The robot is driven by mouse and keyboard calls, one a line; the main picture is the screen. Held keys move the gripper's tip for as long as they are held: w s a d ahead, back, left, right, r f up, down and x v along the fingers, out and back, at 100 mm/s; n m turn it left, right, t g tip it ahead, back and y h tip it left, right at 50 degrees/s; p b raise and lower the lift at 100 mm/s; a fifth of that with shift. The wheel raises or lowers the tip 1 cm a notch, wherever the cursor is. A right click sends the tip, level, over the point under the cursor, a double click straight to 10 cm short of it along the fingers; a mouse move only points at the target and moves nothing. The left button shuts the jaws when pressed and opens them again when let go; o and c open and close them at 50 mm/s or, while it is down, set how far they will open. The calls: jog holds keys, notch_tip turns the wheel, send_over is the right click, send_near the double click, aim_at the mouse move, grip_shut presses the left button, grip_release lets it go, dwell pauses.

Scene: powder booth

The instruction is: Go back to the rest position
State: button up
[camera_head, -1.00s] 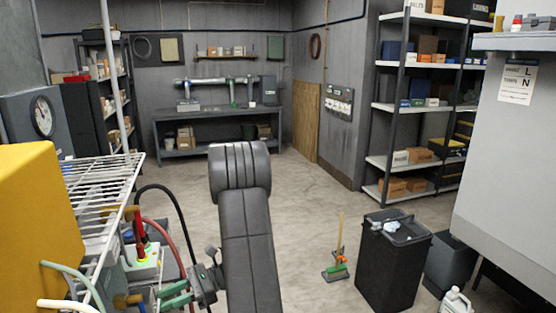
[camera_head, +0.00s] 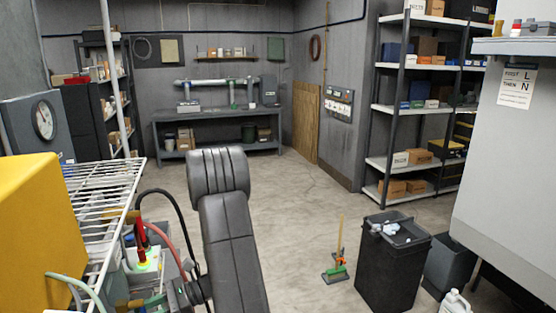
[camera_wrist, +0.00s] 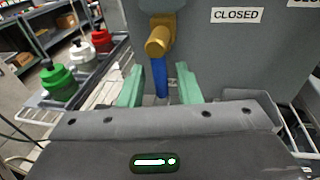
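My gripper (camera_wrist: 160,90) has two green fingers standing apart, so it is open. In the wrist view, a brass valve (camera_wrist: 158,38) with a blue lever (camera_wrist: 160,77) is on a grey panel (camera_wrist: 230,60) ahead. The lever shows in the gap between the fingers, with space on both sides; I cannot tell its depth relative to the fingertips. In the head view, my gripper is low at the left, partly cut off by the frame and hidden among hoses beside the white wire rack (camera_head: 105,190).
A yellow cabinet (camera_head: 35,220) and several hoses crowd the left. In the wrist view, green (camera_wrist: 60,85), white (camera_wrist: 100,40) and red (camera_wrist: 120,22) capped items stand on a tray at left. A black bin (camera_head: 392,265) is at right. The middle floor (camera_head: 290,210) is clear.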

jog(key=shift+s+a+f+b, duration=0.1)
jog(key=shift+a+f+b, duration=0.05)
jog(key=shift+a+b, duration=0.3)
jog(key=shift+w+n+t+b, duration=0.3)
jog(key=shift+n+t+b, duration=0.15)
jog(key=shift+n, duration=0.75)
jog(key=shift+r, duration=0.2)
